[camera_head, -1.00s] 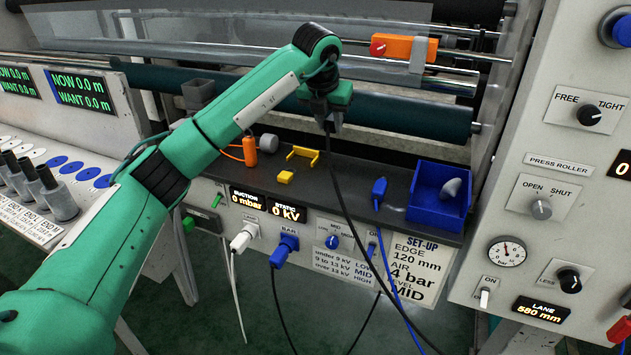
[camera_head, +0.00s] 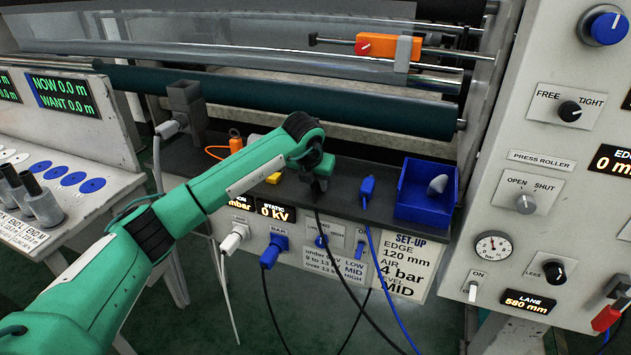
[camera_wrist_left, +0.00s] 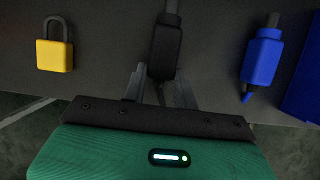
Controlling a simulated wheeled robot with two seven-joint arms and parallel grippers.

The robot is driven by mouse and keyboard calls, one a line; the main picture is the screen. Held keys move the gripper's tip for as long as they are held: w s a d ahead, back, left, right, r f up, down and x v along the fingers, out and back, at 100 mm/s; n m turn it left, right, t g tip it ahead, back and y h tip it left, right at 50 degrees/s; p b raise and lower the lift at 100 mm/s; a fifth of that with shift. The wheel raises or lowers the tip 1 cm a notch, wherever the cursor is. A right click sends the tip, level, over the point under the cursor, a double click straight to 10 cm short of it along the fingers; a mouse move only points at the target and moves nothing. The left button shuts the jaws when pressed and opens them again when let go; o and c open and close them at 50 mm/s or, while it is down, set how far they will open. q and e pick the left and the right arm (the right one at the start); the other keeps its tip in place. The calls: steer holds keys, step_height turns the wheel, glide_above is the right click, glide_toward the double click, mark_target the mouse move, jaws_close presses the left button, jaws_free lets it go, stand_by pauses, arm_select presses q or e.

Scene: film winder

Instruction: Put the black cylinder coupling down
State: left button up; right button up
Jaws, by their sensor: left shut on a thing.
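The black cylinder coupling (camera_wrist_left: 165,48) is between the fingers of my left gripper (camera_wrist_left: 160,88) in the left wrist view, and the gripper is shut on it. In the head view my left gripper (camera_head: 318,188) is low over the dark shelf (camera_head: 347,205), and the coupling is mostly hidden behind it. A black cable (camera_head: 330,228) hangs from the gripper over the shelf's front edge. In the wrist view the coupling is close above the shelf; I cannot tell whether it touches. My right gripper is not in view.
A blue coupling (camera_head: 367,190) with a blue cable lies right of the gripper, beside a blue bin (camera_head: 425,213) holding a grey piece (camera_head: 438,184). A yellow padlock (camera_wrist_left: 55,52) lies to the left. An orange coupling (camera_head: 236,144) is further left. Bare shelf lies between these.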

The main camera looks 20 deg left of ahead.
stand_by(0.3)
arm_select(q)
steer(key=o, duration=1.1)
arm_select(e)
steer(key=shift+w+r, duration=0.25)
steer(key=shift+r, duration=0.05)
arm_select(q)
steer(key=shift+r, duration=0.1)
